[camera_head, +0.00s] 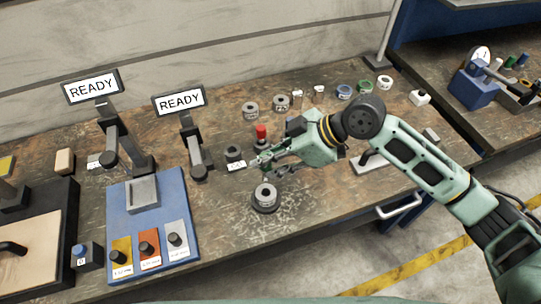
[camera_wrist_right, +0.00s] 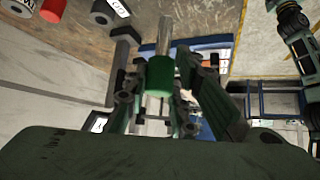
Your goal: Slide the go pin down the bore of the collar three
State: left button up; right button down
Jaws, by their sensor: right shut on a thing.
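My right gripper (camera_head: 266,163) reaches in from the right over the bench. In the right wrist view its fingers are shut on the go pin, which has a green handle (camera_wrist_right: 160,76) and a bare silver shaft (camera_wrist_right: 164,36). In the head view the pin is hard to make out among the fingers. A grey steel collar (camera_head: 265,191) sits on a dark round base just below the gripper in the picture, apart from it. Two similar collars (camera_head: 251,109) (camera_head: 281,102) stand further back; I cannot read their numbers. My left gripper is not in view.
A red-handled pin (camera_head: 261,131) stands upright just behind the gripper, beside a dark holder (camera_head: 233,152) with a label card. Left are two READY displays (camera_head: 179,101) and a blue panel (camera_head: 152,243). Several coloured rings (camera_head: 344,91) lie at the back. The bench front right of the collar is clear.

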aim_at(270, 168)
jog(key=shift+a+f+b, duration=0.1)
jog(key=shift+f+b, duration=0.35)
jog(key=shift+f, duration=0.4)
jog(key=shift+f+b, duration=0.5)
jog(key=shift+f, duration=0.4)
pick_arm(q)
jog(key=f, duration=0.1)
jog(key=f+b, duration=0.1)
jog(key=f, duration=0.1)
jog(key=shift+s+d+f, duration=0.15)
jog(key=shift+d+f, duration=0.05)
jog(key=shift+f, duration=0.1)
pick_arm(e)
notch_tip(270, 168, down, 2)
jog(key=shift+f, duration=0.1)
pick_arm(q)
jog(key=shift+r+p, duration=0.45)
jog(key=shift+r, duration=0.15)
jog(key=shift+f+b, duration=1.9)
pick_arm(e)
jog(key=shift+f, duration=2.85)
jog(key=c, duration=1.4)
grip_release()
